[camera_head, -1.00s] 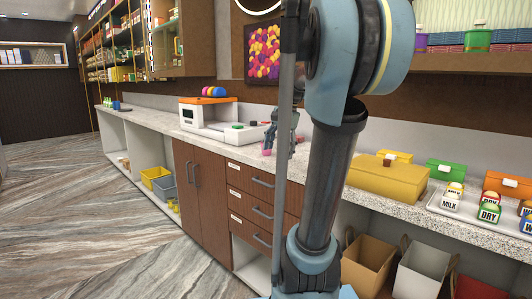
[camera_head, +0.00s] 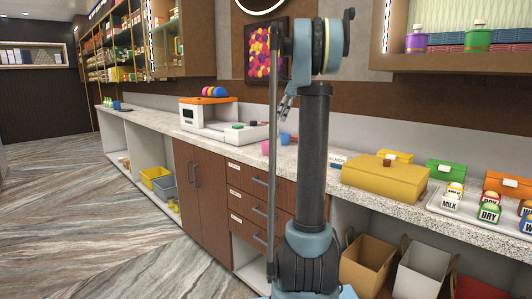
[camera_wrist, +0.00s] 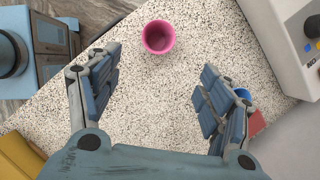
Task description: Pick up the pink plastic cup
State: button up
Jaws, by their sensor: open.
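The pink plastic cup (camera_wrist: 158,37) stands upright on the speckled counter, top centre in the wrist view, with its open mouth facing the camera. In the head view the pink cup (camera_head: 265,147) is small, near the counter's front edge beside my arm. My gripper (camera_wrist: 160,78) is open and empty, its two fingers spread wide. The cup lies ahead of the gap between the fingers, apart from both. In the head view my gripper (camera_head: 287,105) hangs above the counter and is partly hidden by my arm.
A blue cup (camera_wrist: 243,93) shows partly behind my right finger, near a red item (camera_wrist: 257,123). A white machine (camera_wrist: 293,42) stands at upper right. A yellow box (camera_head: 385,180) sits on the counter to the right. Counter around the pink cup is bare.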

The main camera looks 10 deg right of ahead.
aim_at(267, 146)
jog(key=x, duration=1.6)
jog(key=shift+s+a, duration=0.2)
jog(key=shift+a, duration=0.1)
jog(key=c, duration=1.2)
